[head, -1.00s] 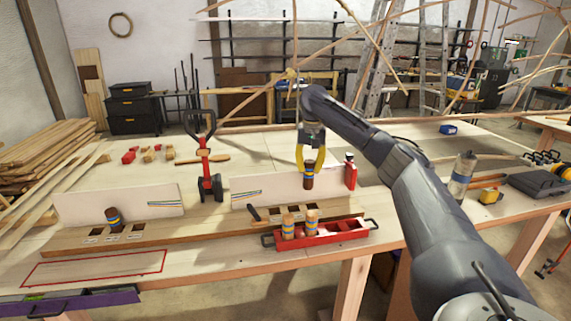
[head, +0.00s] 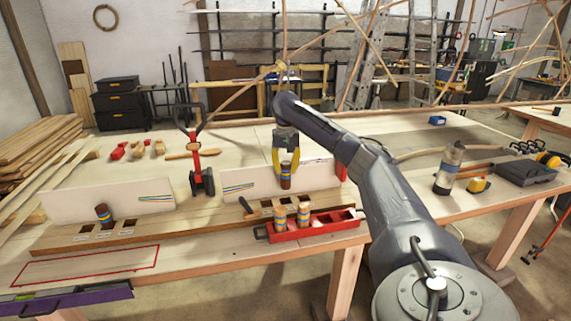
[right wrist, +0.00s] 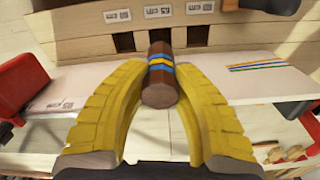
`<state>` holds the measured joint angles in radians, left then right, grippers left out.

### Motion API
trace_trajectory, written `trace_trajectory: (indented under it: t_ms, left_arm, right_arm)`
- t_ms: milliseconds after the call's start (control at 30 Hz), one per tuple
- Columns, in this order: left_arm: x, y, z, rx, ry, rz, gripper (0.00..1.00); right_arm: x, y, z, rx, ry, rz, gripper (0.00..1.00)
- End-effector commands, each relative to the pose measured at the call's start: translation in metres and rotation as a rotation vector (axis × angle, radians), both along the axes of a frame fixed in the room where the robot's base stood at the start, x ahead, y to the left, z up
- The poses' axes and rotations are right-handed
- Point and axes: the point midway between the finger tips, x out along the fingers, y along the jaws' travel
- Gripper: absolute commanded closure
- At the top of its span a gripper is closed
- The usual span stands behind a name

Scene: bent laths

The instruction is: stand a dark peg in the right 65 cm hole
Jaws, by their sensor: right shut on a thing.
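My right gripper (head: 286,172) is shut on a dark brown peg (head: 286,182) with blue and yellow bands, held upright in front of the right white panel (head: 240,188). In the right wrist view the peg (right wrist: 160,90) sits between the yellow fingers (right wrist: 160,100). Its far end overlaps the row of square holes (right wrist: 124,42) on the wooden board, seemingly above it; contact cannot be told. Another dark banded peg (head: 104,215) stands at the board's left holes. My left gripper is out of view.
A red tray (head: 335,229) with two light banded pegs (head: 280,218) stands in front of the board's right end. A red and black clamp (head: 201,178) stands between the panels. A red outline (head: 90,265) marks clear table at front left. Tools lie at right.

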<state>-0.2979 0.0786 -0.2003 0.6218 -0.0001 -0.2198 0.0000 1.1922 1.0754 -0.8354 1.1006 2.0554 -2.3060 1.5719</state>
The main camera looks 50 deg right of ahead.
Motion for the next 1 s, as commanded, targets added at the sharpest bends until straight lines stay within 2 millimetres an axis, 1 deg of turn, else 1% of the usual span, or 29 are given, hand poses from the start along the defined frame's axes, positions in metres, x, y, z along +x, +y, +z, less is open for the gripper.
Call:
trace_trajectory:
  t_ms: [200, 500, 700, 1000]
  left_arm:
    - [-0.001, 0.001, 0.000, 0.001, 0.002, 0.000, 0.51]
    - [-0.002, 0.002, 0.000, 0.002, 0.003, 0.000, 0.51]
    - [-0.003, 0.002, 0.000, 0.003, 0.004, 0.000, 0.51]
    - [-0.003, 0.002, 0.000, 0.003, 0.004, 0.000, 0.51]
  right_arm:
    - [0.000, 0.000, -0.019, -0.001, 0.002, 0.000, 1.00]
    - [0.000, 0.000, -0.040, -0.001, 0.001, 0.000, 1.00]
    - [0.000, 0.000, -0.048, 0.000, 0.000, 0.001, 1.00]
    - [0.000, 0.000, -0.051, -0.001, -0.001, 0.001, 1.00]
